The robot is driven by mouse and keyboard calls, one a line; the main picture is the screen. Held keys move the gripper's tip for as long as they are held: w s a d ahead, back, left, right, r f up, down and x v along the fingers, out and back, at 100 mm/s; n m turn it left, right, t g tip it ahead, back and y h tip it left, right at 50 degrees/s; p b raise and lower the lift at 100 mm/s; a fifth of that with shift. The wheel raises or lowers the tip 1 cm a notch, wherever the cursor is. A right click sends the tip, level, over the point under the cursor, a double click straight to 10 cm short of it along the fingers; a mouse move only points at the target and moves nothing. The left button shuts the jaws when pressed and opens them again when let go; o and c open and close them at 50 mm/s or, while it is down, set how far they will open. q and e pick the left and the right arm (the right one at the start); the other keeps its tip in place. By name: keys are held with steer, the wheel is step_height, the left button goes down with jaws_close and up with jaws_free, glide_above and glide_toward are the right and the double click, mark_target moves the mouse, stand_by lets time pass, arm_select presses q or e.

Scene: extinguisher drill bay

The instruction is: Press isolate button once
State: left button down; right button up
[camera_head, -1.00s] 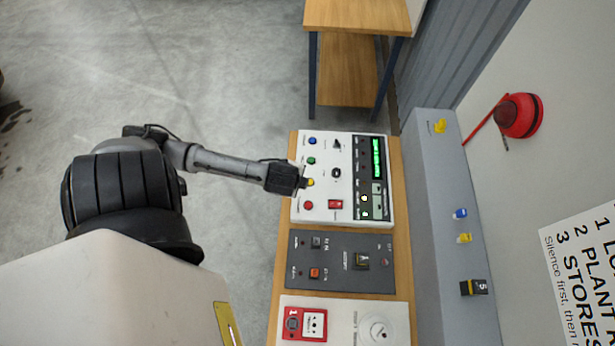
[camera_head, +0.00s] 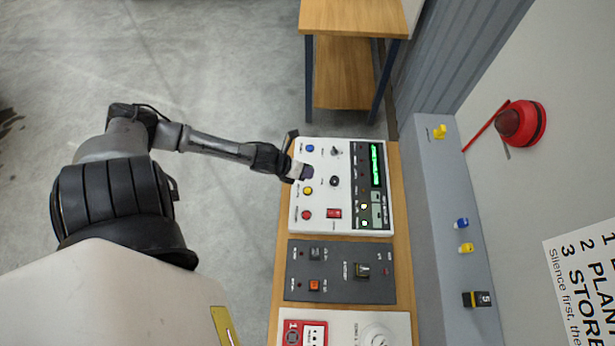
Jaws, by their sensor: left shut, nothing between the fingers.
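The white control panel (camera_head: 345,224) lies on the wooden bench and carries a column of round buttons along its left edge. A blue button (camera_head: 310,148), a yellow button (camera_head: 308,190) and a red button (camera_head: 306,215) show. The button labels are too small to read, so I cannot tell which one is isolate. My right gripper is not in view.
The white panel also has knobs, a red rocker switch (camera_head: 333,213) and lit green displays (camera_head: 376,165). A dark grey panel (camera_head: 330,290) and a red call point (camera_head: 305,333) lie below it. A grey ledge (camera_head: 450,230) runs along the right. Open floor lies left.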

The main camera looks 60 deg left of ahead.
arm_select(q)
steer(key=shift+m, duration=0.5)
steer(key=shift+f, duration=0.1)
steer(key=b, duration=0.7)
glide_above(307, 189)
step_height(307, 189, down, 7)
steer(key=shift+f+b, duration=0.45)
steer(key=shift+f, duration=0.35)
stand_by(0.3)
stand_by(0.9)
